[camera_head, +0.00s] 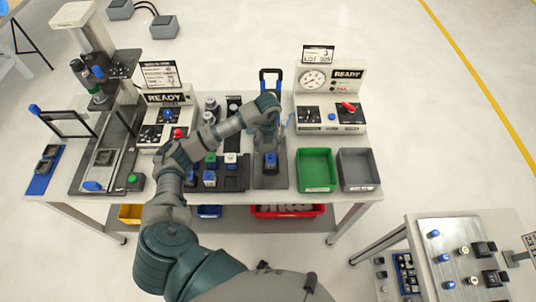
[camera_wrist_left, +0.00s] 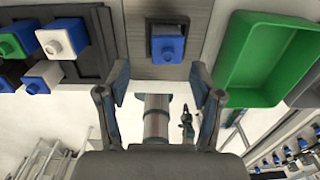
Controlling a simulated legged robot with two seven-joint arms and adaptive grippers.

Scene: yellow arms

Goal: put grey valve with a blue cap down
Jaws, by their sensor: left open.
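A valve with a blue cap (camera_head: 270,159) sits upright on the grey fixture plate (camera_head: 263,181) at the middle of the bench. In the left wrist view the blue cap (camera_wrist_left: 167,44) shows inside a dark square seat, with little of the valve's body visible. My left gripper (camera_wrist_left: 161,88) is open, its two fingers spread apart with nothing between them. The valve is beyond the fingertips and apart from them. In the head view my left gripper (camera_head: 272,122) is over the fixture, its fingers mostly hidden by the wrist. My right gripper is not in view.
A green bin (camera_head: 317,170) and a grey bin (camera_head: 358,169) stand right of the fixture. A dark rack (camera_head: 233,182) with several capped valves is left of it. A gauge box (camera_head: 331,97) stands behind the bins, and a press (camera_head: 121,70) stands at left.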

